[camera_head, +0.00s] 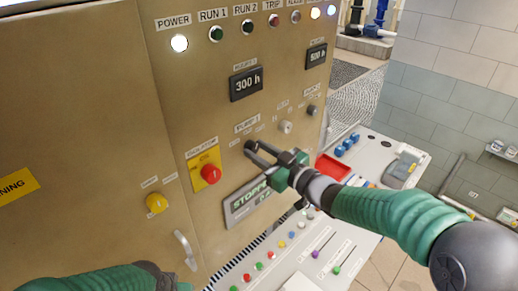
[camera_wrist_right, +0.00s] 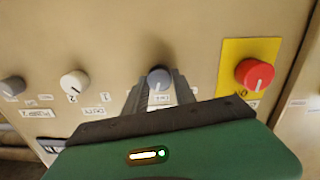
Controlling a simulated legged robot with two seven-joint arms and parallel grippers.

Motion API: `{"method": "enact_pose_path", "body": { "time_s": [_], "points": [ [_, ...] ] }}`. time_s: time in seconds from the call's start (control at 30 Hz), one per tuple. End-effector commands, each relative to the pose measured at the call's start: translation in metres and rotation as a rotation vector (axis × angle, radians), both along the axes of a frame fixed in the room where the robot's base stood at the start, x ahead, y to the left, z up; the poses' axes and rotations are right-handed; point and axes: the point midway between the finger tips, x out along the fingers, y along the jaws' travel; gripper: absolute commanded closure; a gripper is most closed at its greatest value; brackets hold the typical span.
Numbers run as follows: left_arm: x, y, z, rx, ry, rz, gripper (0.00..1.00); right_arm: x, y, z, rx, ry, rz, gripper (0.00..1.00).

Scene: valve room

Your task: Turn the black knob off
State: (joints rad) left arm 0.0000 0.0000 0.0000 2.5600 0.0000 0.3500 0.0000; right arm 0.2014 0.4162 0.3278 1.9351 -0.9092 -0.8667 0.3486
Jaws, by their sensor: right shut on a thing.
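A dark grey-black knob (camera_wrist_right: 159,78) is on the tan panel, with its pointer facing down in the right wrist view. My right gripper (camera_wrist_right: 157,92) has one finger on each side of this knob and is shut on it. In the head view the same gripper (camera_head: 255,152) reaches the panel under the PUMP 1 label, and its fingers largely hide the knob. A second dark knob (camera_wrist_right: 12,88) and a white knob (camera_wrist_right: 75,82) sit to the left in the wrist view. My left forearm shows at the bottom left of the head view; its gripper is out of sight.
A yellow knob (camera_head: 156,203) and a metal handle (camera_head: 186,250) are lower left. A desk with a red tray (camera_head: 333,167) and several small buttons lies below the panel.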

Motion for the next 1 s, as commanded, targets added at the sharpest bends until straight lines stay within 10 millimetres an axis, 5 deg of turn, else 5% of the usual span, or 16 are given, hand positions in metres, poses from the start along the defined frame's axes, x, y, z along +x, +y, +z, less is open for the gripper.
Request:
{"method": "enact_pose_path", "body": {
  "time_s": [0.37,0.4,0.53,0.87,1.0],
  "points": [
    [0.000,0.000,0.000,0.000,0.000,0.000,1.00,0.000,-0.001,-0.004,0.000,0.009,-0.002,1.00],
    [0.000,0.000,0.000,0.000,0.000,0.000,1.00,0.000,-0.001,-0.004,0.000,0.009,-0.002,0.63],
    [0.000,0.000,0.000,0.000,0.000,0.000,1.00,0.000,-0.001,-0.003,0.000,0.007,-0.002,0.46],
    [0.000,0.000,-0.002,0.000,0.000,0.000,1.00,-0.003,-0.002,-0.001,0.000,0.003,-0.001,0.46],
    [0.000,0.000,-0.013,0.000,0.000,0.000,1.00,-0.017,-0.017,-0.003,-0.001,-0.001,-0.004,0.46]
  ]
}}
